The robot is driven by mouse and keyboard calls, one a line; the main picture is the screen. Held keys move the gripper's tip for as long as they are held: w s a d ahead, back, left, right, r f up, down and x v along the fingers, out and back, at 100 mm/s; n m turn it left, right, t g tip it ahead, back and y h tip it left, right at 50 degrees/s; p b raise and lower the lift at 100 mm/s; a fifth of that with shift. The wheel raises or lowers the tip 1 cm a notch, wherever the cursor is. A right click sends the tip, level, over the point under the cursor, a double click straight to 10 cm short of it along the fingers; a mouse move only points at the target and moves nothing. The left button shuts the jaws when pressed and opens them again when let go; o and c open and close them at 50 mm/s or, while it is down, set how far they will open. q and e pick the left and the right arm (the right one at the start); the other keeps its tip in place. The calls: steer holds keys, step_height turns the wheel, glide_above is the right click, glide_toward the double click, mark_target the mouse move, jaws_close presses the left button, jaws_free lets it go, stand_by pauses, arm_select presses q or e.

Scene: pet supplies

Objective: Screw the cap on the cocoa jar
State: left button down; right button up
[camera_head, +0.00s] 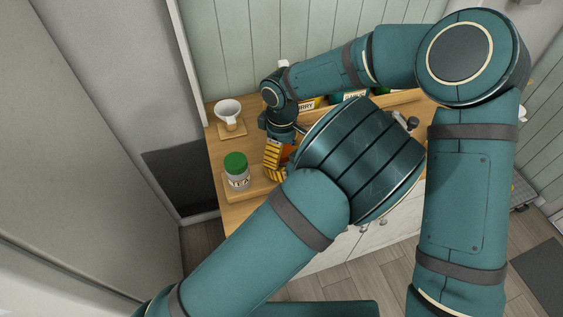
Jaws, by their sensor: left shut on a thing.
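No cocoa label is readable. My other arm reaches in from the right, and its wrist hangs just above these fingers.
A green-lidded jar labelled TEA (238,180) stands on a wooden tray (230,199) at the left. A white mug (228,111) sits on a small board (232,131) behind it. Packets, including a green one (349,96), line the back. My arms hide much of the counter.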

steer(key=c, duration=1)
steer(key=shift+m, duration=0.9)
steer(key=o, duration=1.3)
steer(key=shift+r, duration=2.3)
steer(key=shift+c, duration=0.2)
